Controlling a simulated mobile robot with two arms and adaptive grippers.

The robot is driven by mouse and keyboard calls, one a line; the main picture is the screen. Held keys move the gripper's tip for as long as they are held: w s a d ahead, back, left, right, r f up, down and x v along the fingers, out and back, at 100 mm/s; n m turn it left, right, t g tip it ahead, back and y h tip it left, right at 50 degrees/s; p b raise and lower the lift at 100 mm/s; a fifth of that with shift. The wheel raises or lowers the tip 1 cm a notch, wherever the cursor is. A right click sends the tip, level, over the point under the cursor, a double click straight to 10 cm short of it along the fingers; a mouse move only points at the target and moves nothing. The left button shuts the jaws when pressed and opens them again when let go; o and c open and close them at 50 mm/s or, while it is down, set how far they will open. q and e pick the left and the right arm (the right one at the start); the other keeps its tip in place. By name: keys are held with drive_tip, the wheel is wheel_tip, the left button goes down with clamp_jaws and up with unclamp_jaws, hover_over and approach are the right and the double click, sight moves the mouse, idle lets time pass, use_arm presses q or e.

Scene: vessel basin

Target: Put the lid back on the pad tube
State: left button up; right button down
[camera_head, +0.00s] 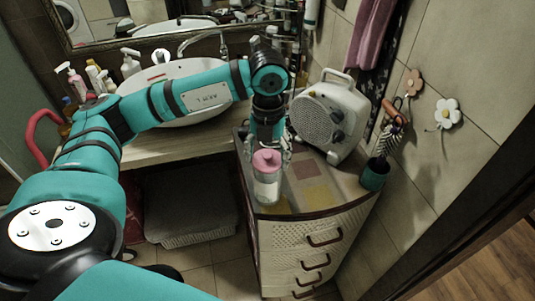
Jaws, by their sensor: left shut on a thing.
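The pad tube (267,189) is a clear container with pale contents, standing upright near the front edge of the drawer cabinet's top. The pink lid (266,160) is right at the tube's mouth, in line with it; whether it is fully seated or slightly above cannot be told. My left gripper (268,152) reaches down from above and behind, its fingers around the lid, shut on it. The fingers are small and partly hidden by the lid. My right gripper is not in view.
A white fan heater (330,117) stands on the cabinet (318,195) right behind the tube. A dark teal cup (375,174) is at the cabinet's right side. The sink (178,92) and several bottles lie left, behind my arm. Cabinet top right of the tube is clear.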

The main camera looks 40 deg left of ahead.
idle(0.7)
use_arm(q)
drive_tip(key=o, duration=1)
drive_tip(key=shift+o, duration=0.4)
drive_tip(key=shift+r, duration=0.1)
drive_tip(key=shift+r+p, duration=1.9)
drive_tip(key=shift+r, duration=1.5)
clamp_jaws()
